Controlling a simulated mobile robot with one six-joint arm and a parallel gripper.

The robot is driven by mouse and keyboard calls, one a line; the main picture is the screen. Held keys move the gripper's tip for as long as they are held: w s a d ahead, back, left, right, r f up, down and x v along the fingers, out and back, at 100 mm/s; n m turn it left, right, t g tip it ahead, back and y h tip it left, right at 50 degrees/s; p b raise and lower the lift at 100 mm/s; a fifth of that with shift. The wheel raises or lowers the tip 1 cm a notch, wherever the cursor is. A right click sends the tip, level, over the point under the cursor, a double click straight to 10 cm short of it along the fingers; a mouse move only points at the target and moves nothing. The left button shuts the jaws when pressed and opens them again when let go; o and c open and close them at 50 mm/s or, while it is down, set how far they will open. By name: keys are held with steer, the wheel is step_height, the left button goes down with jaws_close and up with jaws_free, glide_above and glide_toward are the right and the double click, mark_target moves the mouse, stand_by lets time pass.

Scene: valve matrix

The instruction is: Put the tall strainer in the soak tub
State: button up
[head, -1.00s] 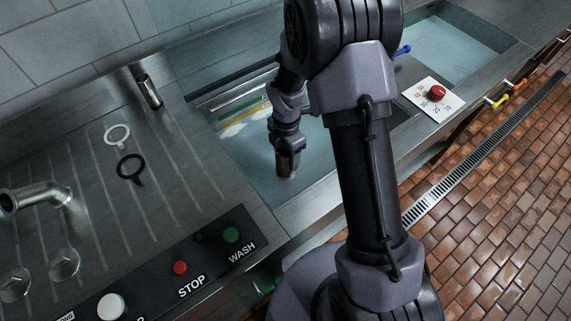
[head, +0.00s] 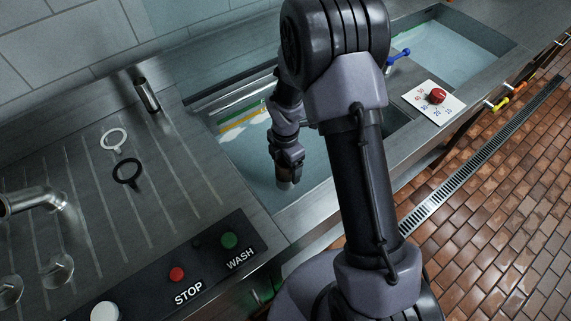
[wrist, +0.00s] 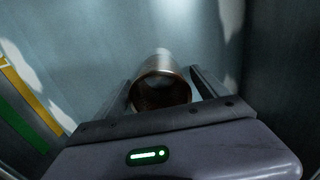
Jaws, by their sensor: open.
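The tall strainer looks like a brownish metal cylinder. In the wrist view the strainer (wrist: 160,95) stands between my fingers with its open, dark mouth toward the camera. My gripper (wrist: 161,84) is open, with a finger on each side and small gaps visible. In the head view my gripper (head: 287,170) points down over the nearer blue tub (head: 243,165), and only the strainer's lower end (head: 284,185) shows under it. I cannot tell whether the strainer rests on the tub floor. No label shows which tub is the soak tub.
A farther blue tub (head: 445,50) lies at the upper right. A white card with a red knob (head: 437,97) sits between the tubs. A white ring (head: 114,139) and black ring (head: 128,172) lie on the drainboard left. A button panel (head: 205,262) runs along the front.

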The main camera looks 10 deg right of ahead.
steer(key=s+r+m+t+p, duration=0.15)
steer(key=r+m, duration=0.25)
steer(key=r, duration=0.9)
steer(key=s+r+m+t+p, duration=0.1)
steer(key=s+r+m+p, duration=0.2)
steer(key=r, duration=0.9)
steer(key=s+r+m+t+y, duration=0.1)
steer(key=s+r+m, duration=0.5)
steer(key=s+m, duration=0.2)
steer(key=s+a+r+m+t+y, duration=0.1)
steer(key=s+r+m+t, duration=0.1)
steer(key=s+r+m, duration=0.4)
steer(key=s+m, duration=0.2)
steer(key=m, duration=0.3)
steer(key=shift+s+a+m, duration=0.2)
steer(key=shift+a+m, duration=0.1)
steer(key=shift+m, duration=0.1)
